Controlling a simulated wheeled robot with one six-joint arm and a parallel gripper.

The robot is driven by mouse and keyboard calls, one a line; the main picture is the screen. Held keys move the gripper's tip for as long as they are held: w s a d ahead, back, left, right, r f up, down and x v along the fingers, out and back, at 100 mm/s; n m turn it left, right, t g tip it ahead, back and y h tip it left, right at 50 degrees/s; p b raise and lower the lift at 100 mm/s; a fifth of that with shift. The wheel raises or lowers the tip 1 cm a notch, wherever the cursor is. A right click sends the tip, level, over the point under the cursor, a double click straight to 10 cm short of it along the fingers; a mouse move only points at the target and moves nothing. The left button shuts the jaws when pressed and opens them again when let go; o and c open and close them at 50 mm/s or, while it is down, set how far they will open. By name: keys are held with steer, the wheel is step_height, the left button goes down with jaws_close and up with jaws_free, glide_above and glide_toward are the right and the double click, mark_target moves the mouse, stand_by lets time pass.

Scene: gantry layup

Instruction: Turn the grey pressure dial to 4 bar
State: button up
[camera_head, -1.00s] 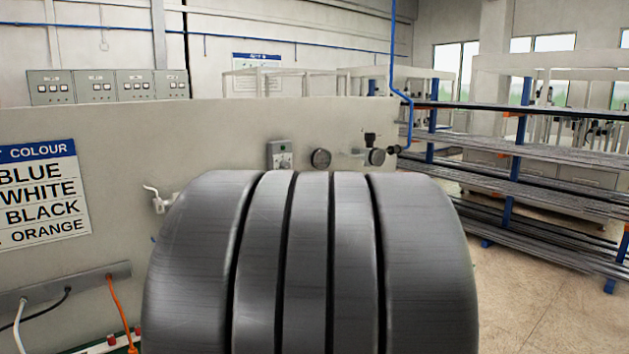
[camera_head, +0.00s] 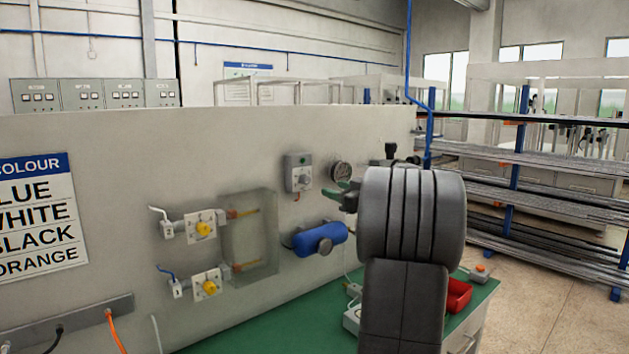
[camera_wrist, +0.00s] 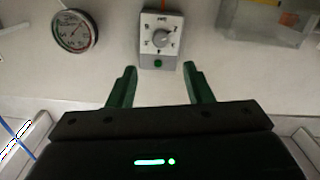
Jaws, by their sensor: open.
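The grey pressure dial (camera_wrist: 162,38) is a round knob on a pale plate with markings around it, too small to read. It sits on a small grey box (camera_head: 298,172) on the upright panel; the box has a green button (camera_wrist: 158,63). My gripper (camera_wrist: 160,70) has two green fingers, open and empty. In the wrist view the fingertips lie on either side of the box's button end, apart from the knob. In the head view my gripper (camera_head: 340,190) is to the right of the box, partly hidden by my arm.
A round gauge (camera_wrist: 74,32) is beside the dial box. A blue cylinder (camera_head: 320,239) and a clear cover (camera_head: 250,235) with yellow-knobbed valves (camera_head: 204,229) are lower on the panel. A red tray (camera_head: 459,294) stands on the green bench (camera_head: 270,335).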

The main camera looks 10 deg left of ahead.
mark_target(308, 181)
steer(key=p+x, duration=0.4)
steer(key=x, duration=0.6)
steer(key=shift+a+r, duration=0.1)
steer(key=shift+r, duration=0.05)
steer(key=shift+w+a, duration=0.5)
steer(key=shift+a, duration=0.05)
steer(key=shift+c, duration=0.3)
steer(key=c, duration=0.9)
